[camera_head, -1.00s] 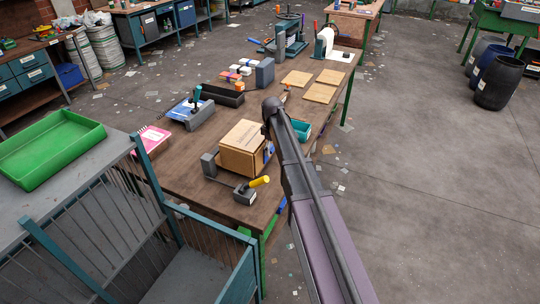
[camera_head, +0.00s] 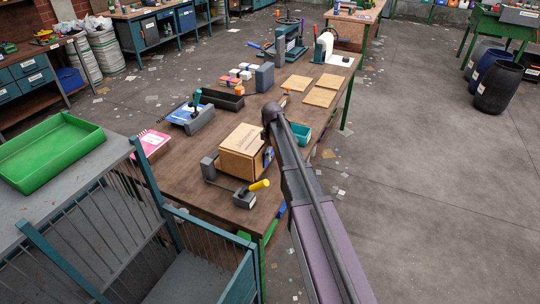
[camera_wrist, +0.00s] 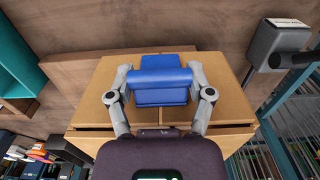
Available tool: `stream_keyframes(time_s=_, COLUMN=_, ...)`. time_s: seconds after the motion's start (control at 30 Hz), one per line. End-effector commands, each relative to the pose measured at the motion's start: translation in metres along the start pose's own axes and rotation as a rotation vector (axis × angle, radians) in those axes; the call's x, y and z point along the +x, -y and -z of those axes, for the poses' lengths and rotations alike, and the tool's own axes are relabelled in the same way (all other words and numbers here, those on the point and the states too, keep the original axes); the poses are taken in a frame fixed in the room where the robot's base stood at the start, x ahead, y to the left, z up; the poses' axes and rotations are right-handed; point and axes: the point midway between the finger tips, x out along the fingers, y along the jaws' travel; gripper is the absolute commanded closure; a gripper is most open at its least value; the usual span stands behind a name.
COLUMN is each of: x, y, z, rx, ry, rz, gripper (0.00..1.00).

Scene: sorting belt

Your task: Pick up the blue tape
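The blue tape (camera_wrist: 160,78) shows in the middle of the wrist view, in front of the cardboard box (camera_wrist: 90,100). My gripper (camera_wrist: 160,76) has one grey finger on each side of it, close to its ends. I cannot tell whether the fingers press on the tape or stand slightly apart from it. In the head view, my arm hides most of the gripper and tape. A small blue patch shows at the right side of the box (camera_head: 240,150). Whether the tape touches the box is unclear.
The wooden table (camera_head: 180,180) also holds a grey device with a yellow handle (camera_head: 259,186), close in front of the box. A teal bin (camera_head: 302,134) stands behind my arm. A black tray (camera_head: 222,99) and flat wooden squares (camera_head: 319,97) lie farther back. A blue fence (camera_head: 165,200) stands front left.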

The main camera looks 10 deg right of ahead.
Motion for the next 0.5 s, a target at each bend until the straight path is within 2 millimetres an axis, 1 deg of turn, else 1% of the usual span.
stream_keyframes(time_s=0.5, x=-0.0015, y=0.0002, z=0.0005, rx=0.000, ry=-0.001, rz=0.000, gripper=0.53)
